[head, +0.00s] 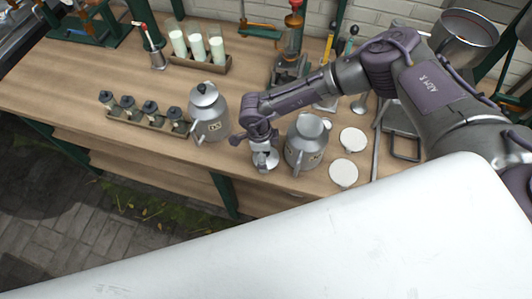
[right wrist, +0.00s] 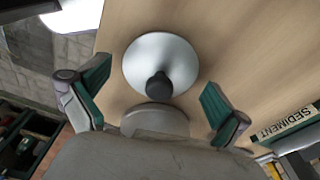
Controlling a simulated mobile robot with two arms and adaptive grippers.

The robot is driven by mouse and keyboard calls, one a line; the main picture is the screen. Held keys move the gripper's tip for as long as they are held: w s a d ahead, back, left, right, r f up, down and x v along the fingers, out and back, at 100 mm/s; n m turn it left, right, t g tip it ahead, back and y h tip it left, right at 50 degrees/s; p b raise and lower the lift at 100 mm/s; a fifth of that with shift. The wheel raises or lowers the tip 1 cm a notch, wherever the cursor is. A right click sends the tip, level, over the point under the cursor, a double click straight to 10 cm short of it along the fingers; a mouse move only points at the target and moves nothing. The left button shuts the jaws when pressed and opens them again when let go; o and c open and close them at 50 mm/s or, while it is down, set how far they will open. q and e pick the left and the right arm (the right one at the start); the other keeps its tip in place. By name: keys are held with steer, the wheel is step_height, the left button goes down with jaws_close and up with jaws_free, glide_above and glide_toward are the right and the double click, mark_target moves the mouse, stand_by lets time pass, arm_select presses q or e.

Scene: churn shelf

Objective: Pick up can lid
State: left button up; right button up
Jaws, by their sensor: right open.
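The can lid (right wrist: 178,52) is a round, shiny metal disc with a dark knob (right wrist: 158,86), lying on the wooden table. In the head view it shows as a small pale disc (head: 266,161) near the front edge. My right gripper (right wrist: 156,78) is open above it, its green-padded fingers on either side of the knob and not touching it. It also shows in the head view (head: 262,150), partly covering the lid. A grey can (head: 303,151) stands just right of the lid. Another grey can (head: 211,123), with a dark-knobbed lid on, stands to the left. My left gripper is not in view.
Two white round discs (head: 353,139) lie right of the near can. A rack of small dark-topped jars (head: 150,122) stands left, with a tray of white bottles (head: 215,64) behind. A label reading SEDIMENT (right wrist: 287,121) is close right of my gripper. The table's front edge is near.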

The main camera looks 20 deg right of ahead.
steer(key=shift+f, duration=0.15)
steer(key=c, duration=1.1)
steer(key=shift+s, duration=0.15)
steer(key=shift+c, duration=0.5)
steer(key=shift+s, duration=0.1)
steer(key=shift+c, duration=0.3)
